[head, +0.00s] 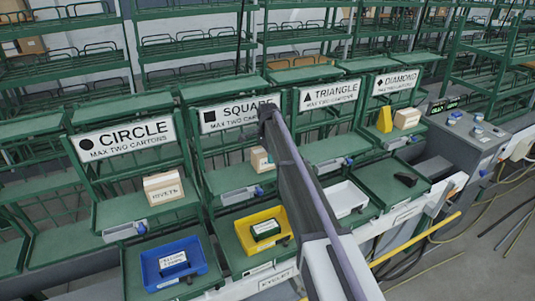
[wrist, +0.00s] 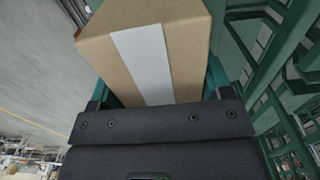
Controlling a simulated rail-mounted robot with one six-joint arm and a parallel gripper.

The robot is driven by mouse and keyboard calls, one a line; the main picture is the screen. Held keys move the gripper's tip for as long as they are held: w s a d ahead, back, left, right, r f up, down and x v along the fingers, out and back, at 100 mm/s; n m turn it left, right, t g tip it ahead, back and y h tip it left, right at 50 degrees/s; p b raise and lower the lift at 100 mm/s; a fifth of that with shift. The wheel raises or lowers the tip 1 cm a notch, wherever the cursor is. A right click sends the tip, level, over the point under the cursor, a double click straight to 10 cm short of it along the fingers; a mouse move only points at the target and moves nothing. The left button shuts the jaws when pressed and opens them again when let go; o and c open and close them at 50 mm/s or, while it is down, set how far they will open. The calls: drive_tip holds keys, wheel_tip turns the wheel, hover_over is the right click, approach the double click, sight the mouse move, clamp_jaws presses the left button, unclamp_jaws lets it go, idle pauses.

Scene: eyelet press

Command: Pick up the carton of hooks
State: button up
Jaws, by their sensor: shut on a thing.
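A brown carton (wrist: 190,45) with a white strip down its face fills the top of the wrist view. My gripper (wrist: 160,98) is shut on it, with green finger parts at both of its sides. No lettering shows on this carton, so I cannot tell if it is the hooks. In the head view a small brown carton (head: 260,159) shows at the SQUARE shelf, partly behind my arm. I cannot tell if it is the held one. My gripper is hidden there behind the arm.
A carton marked RIVETS (head: 163,188) stands on the CIRCLE shelf. A yellow piece (head: 384,120) and another carton (head: 407,118) stand at DIAMOND. Below are a blue bin (head: 196,274), a yellow bin (head: 241,224) and a white bin (head: 341,197). A dark object (head: 405,180) lies at right.

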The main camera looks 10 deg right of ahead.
wheel_tip(320, 180, up, 6)
drive_tip(key=p, duration=0.5)
drive_tip(key=shift+r+p, duration=0.15)
drive_tip(key=shift+p, duration=0.15)
drive_tip(key=s+d, duration=0.2)
drive_tip(key=s, duration=0.7)
drive_tip(key=s+d, duration=0.2)
drive_tip(key=s, duration=0.8)
drive_tip(key=shift+d, duration=0.35)
